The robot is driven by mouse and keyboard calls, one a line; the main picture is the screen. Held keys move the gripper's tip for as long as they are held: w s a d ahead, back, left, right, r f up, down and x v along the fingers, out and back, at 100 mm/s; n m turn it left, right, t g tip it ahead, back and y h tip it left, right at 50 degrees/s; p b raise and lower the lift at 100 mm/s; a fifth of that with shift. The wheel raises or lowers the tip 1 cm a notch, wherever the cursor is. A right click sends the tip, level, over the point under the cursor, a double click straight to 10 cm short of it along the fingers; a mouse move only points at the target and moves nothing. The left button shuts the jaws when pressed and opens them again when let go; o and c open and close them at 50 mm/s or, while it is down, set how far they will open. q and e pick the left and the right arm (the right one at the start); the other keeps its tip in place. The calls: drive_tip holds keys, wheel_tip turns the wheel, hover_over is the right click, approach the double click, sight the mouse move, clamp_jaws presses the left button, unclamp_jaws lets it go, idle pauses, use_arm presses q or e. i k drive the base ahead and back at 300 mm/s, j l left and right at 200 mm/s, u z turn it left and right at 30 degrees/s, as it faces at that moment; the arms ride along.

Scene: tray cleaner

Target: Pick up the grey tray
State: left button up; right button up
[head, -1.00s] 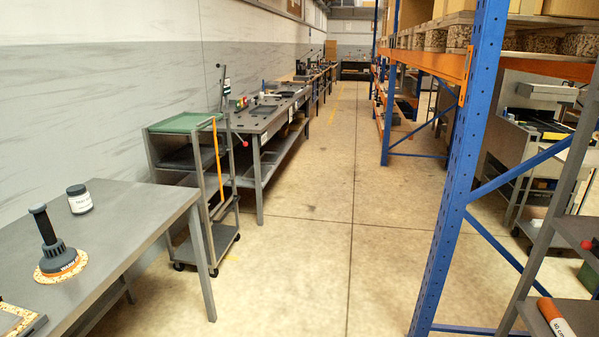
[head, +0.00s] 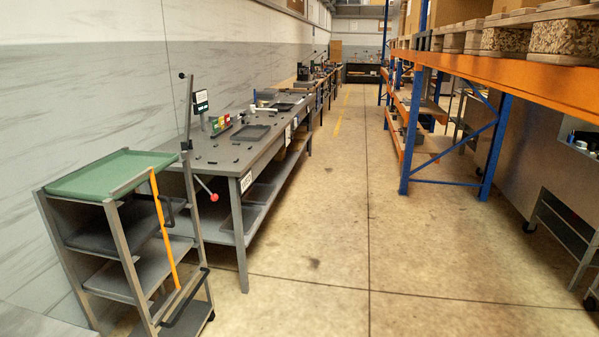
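A dark grey tray (head: 250,133) lies on the top of a long grey workbench (head: 222,157) on the left side of the aisle, with small dark pieces around it. Another dark flat tray-like item (head: 281,107) lies farther back on the same bench. Grey trays or bins (head: 262,193) also show on the bench's lower shelf. I cannot tell which of these is meant. Neither of my grippers shows in the head view.
A grey trolley with a green top (head: 115,175) and an orange strip stands close at the lower left, before the bench. Blue and orange racking (head: 500,82) lines the right side. The concrete aisle (head: 335,220) between them is clear.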

sight(248, 132)
drive_tip(key=i, duration=2.55)
drive_tip(key=i+u, duration=0.1)
drive_tip(key=i, duration=0.5)
drive_tip(key=i+l+u, duration=0.1)
drive_tip(key=i, duration=0.55)
drive_tip(key=i+l+u, duration=0.1)
drive_tip(key=i, duration=0.5)
drive_tip(key=i+l+u, duration=0.1)
drive_tip(key=i+l, duration=0.15)
drive_tip(key=i, duration=0.35)
